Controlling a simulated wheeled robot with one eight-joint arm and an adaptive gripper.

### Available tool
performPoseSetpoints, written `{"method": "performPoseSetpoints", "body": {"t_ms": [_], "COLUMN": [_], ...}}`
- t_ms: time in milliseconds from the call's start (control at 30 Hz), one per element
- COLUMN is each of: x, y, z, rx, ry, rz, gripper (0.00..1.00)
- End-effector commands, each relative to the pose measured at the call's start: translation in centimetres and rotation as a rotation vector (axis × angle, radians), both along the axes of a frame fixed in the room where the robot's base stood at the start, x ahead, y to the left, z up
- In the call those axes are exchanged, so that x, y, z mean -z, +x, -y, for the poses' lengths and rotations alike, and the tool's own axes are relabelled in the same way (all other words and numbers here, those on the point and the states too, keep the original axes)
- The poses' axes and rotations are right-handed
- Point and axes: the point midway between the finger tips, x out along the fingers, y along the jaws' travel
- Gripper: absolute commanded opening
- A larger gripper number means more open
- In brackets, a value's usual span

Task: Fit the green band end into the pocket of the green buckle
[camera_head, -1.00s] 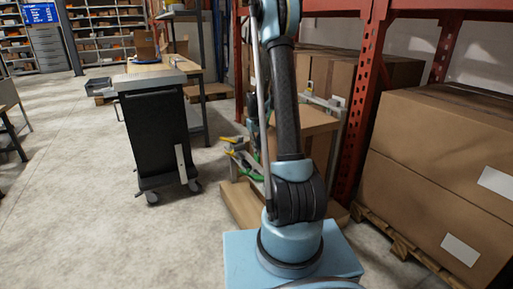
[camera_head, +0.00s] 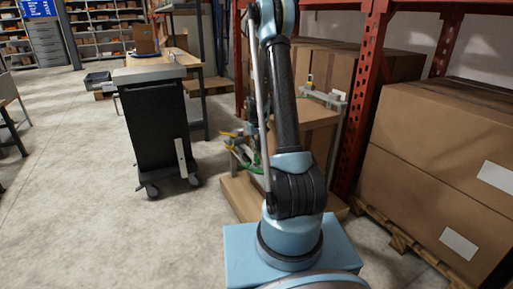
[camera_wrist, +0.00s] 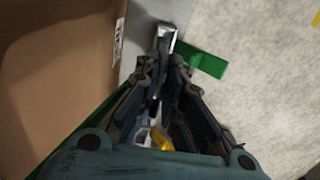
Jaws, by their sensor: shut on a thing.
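My gripper (camera_wrist: 166,68) reaches up the wrist view with its fingers close together, shut on the band end, which the fingers mostly hide. A green strip of band (camera_wrist: 82,132) runs along the left side of the fingers. A bright metal piece (camera_wrist: 165,36) shows just beyond the fingertips. A flat green piece (camera_wrist: 204,60), which looks like the buckle, juts out to the right of the tips. I cannot tell whether band and buckle touch. In the head view a thin curved green band (camera_head: 250,168) shows left of my arm, and the gripper is hidden.
A cardboard box (camera_wrist: 50,70) fills the left of the wrist view, with bare floor (camera_wrist: 265,90) to the right. In the head view a black cart (camera_head: 158,130) stands left, and large boxes (camera_head: 440,170) stand right beside a red rack post (camera_head: 362,100). Floor at left is open.

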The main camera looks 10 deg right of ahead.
Motion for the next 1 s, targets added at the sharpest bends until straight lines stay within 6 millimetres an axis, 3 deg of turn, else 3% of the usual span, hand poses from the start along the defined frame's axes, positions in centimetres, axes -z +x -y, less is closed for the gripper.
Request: {"method": "performPoseSetpoints", "body": {"t_ms": [600, 1000], "x": [3.4, 4.3], "y": [0.0, 0.0], "z": [-0.1, -0.1], "rx": [-0.001, -0.001], "ry": [0.0, 0.0], "rz": [0.0, 0.0], "gripper": [0.0, 0.0]}}
